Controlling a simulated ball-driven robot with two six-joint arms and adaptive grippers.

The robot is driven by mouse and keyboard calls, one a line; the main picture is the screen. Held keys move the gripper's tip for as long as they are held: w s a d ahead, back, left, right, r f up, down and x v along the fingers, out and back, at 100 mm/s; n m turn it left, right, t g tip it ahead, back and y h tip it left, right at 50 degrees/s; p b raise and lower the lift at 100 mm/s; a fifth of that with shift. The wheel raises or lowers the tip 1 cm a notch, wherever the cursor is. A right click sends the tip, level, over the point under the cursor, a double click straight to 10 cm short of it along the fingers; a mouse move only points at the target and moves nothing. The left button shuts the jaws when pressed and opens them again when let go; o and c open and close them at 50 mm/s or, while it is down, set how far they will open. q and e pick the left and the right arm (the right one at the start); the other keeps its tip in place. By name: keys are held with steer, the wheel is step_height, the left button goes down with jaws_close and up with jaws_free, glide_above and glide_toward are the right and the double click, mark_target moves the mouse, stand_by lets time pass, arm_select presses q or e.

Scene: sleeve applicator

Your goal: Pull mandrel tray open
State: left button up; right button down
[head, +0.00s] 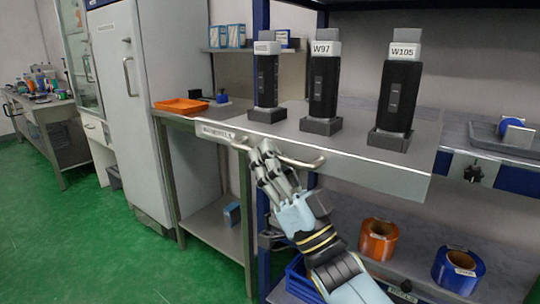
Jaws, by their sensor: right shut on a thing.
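The mandrel tray (390,180) is a grey drawer-like tray at the middle right, with a curved handle (305,163) along its front face. Three black mandrels stand upright on it: one at the left (266,82), one labelled W97 (324,88) in the middle and one labelled W105 (398,97) at the right. My right gripper (264,160) is at the left part of the handle, with its fingers shut on it. The fingers hide part of the handle. My left gripper is not in view.
A steel table (215,112) with an orange tray (181,106) stands left of the mandrel tray. Orange (378,239) and blue (458,269) rolls sit on a lower shelf at right. A grey tray (495,138) lies on the right shelf. Green floor (100,240) is clear at left.

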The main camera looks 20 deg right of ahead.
steer(key=c, duration=1.6)
jaws_free()
steer(key=shift+d+f, duration=0.1)
steer(key=v, duration=1.2)
steer(key=shift+f, duration=0.1)
steer(key=s+d+f+m+g+h, duration=0.25)
steer(key=s+f+h, duration=0.2)
steer(key=f, duration=0.75)
steer(key=s+d+f+m+g+h, duration=0.1)
steer(key=s+d+f+g+h, duration=0.3)
steer(key=f, duration=0.7)
steer(key=s+d+f+m+g+h, duration=0.15)
steer(key=s+f+g, duration=0.3)
steer(key=f, duration=0.75)
steer(key=s+d+f+n+g+h, duration=0.1)
steer(key=s+f+g, duration=0.3)
steer(key=s, duration=0.6)
steer(key=s+d+f+n+g+h, duration=0.1)
steer(key=s+d+f+g, duration=0.1)
steer(key=s+f+g, duration=0.2)
steer(key=s+d+f+n+g+h, duration=0.1)
steer(key=s+f+g, duration=0.3)
steer(key=s, duration=1.2)
step_height(320, 180, down, 4)
steer(key=shift+d+f, duration=0.15)
steer(key=shift+d, duration=0.6)
